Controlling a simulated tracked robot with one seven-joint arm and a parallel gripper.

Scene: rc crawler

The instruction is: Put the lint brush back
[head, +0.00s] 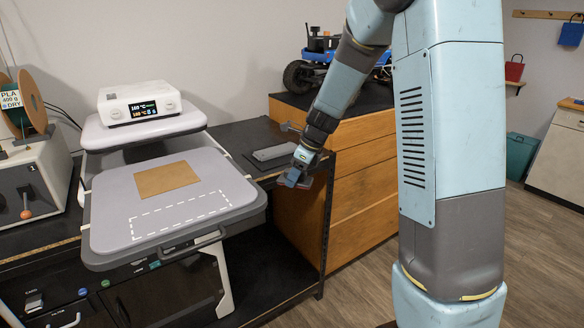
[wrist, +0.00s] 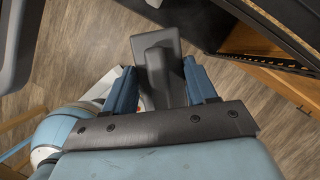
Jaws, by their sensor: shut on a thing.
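My gripper (wrist: 160,76) is shut on the handle of the lint brush (wrist: 156,45). In the wrist view the brush is dark grey, with a flat rectangular head beyond the blue fingers, over the floor. In the head view my gripper (head: 294,179) is in the air by the right front edge of the black bench, beside the wooden drawers. The brush is mostly hidden there. A dark mat (head: 254,163) lies on the bench behind my gripper, with a long grey block (head: 274,151) on it.
A heat press with a grey lower plate (head: 112,221) stands left of my gripper. The plate bears a tan sheet (head: 166,178) and a dashed white outline. A wooden drawer unit (head: 362,190) with a blue crawler (head: 318,62) on top stands close behind my arm. Open floor lies right.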

